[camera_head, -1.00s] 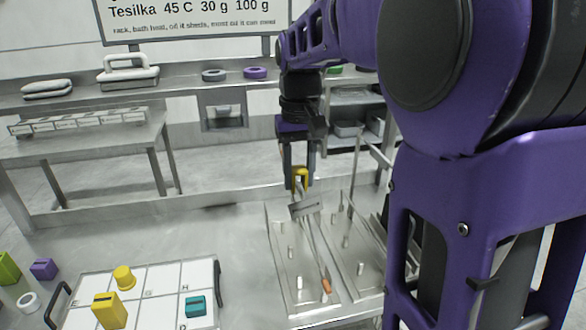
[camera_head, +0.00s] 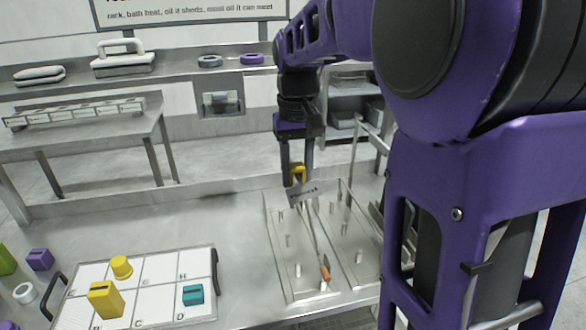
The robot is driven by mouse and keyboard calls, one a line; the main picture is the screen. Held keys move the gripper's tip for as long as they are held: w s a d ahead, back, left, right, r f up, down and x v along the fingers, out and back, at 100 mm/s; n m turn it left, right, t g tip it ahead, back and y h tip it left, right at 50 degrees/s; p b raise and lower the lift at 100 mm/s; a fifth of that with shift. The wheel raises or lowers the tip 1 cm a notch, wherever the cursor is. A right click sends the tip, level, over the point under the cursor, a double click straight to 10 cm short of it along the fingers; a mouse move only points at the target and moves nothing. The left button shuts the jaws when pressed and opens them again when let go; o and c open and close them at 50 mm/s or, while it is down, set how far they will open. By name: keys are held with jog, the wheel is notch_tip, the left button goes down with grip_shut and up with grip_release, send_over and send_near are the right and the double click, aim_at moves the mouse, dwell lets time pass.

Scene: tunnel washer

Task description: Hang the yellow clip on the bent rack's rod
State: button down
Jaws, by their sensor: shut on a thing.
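My gripper (camera_head: 297,172) points down in the upper middle of the head view, shut on the yellow clip (camera_head: 298,170), a small yellow curved piece between the fingers. A grey label plate (camera_head: 302,193) shows just below the clip; I cannot tell whether it touches the clip. Below is a metal tray (camera_head: 290,295) with upright pegs. A thin rod with an orange tip (camera_head: 325,273) slants across it. A tall metal post with a bent top (camera_head: 372,135) stands behind the tray to the right; my arm hides part of that area. I cannot tell for sure which part is the bent rack.
A white gridded board (camera_head: 150,265) at lower left holds a yellow block (camera_head: 105,299), a yellow cylinder (camera_head: 121,267) and a teal block (camera_head: 193,294). A purple block (camera_head: 39,259) and a white ring (camera_head: 25,293) lie left of it. The bench between board and tray is bare.

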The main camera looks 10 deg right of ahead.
jog(key=shift+f, duration=0.3)
jog(key=shift+c, duration=2.1)
grip_release()
